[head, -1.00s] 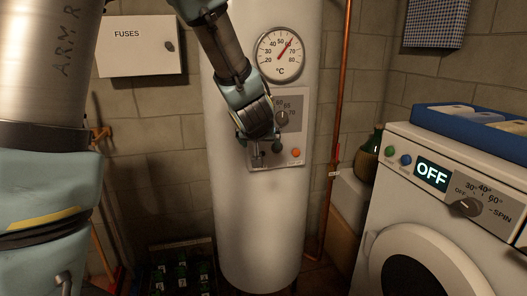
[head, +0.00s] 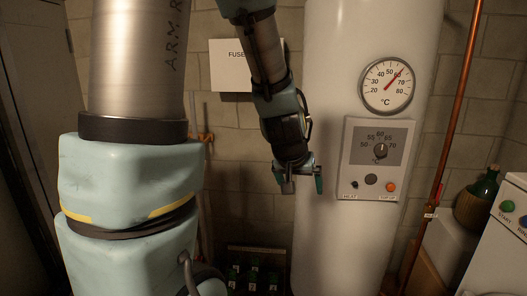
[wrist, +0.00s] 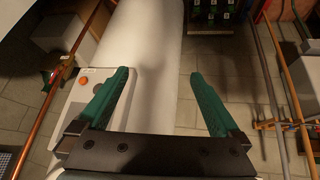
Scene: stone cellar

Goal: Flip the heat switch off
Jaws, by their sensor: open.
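The heater's control panel (head: 397,172) is on the front of the white tank (head: 335,235). It has a temperature dial (head: 380,150), a dark round part (head: 371,179) and an orange light (head: 391,187). A small switch (head: 354,184) shows at its lower left, above a label; its on or off position is too small to tell. My gripper (head: 302,186) is open and empty, left of the panel and apart from it. In the wrist view my gripper (wrist: 160,76) has its fingers spread, with the panel's orange light (wrist: 67,84) beyond the left finger. The switch is not discernible there.
A round thermometer (head: 388,85) is above the panel. A copper pipe (head: 453,110) runs up to its right. A washing machine (head: 490,240) stands at the far right. A fuse box (head: 230,66) hangs behind my arm. A crate of bottles (head: 255,265) stands low left of the tank.

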